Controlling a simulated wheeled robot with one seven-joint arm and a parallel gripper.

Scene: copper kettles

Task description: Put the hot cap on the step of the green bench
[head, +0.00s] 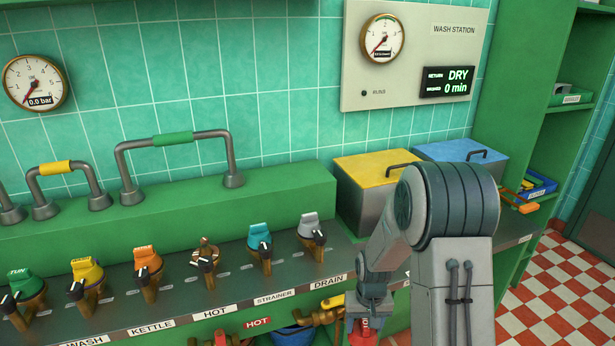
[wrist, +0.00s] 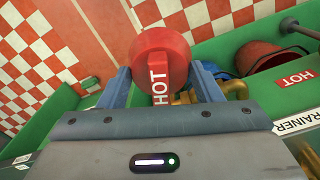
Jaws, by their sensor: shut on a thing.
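The hot cap (wrist: 165,55) is a round red cap with white HOT lettering. My gripper (wrist: 163,88) is shut on it, with one blue finger on each side. In the head view my gripper (head: 364,328) is low at the bottom, in front of the bench, partly hidden by my arm; a bit of red shows there. The green bench (head: 270,195) runs along the tiled wall, with a raised green back part. Green bench surfaces also show under the cap in the wrist view (wrist: 225,48). I cannot tell which surface is the step.
Bare HOT valve (head: 205,253) stands between the orange-capped (head: 147,259) and teal-capped (head: 259,239) valves. Yellow-lidded (head: 375,170) and blue-lidded (head: 462,152) boxes stand behind my arm. A red bucket (wrist: 270,55) and brass pipes (head: 322,316) are near the gripper.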

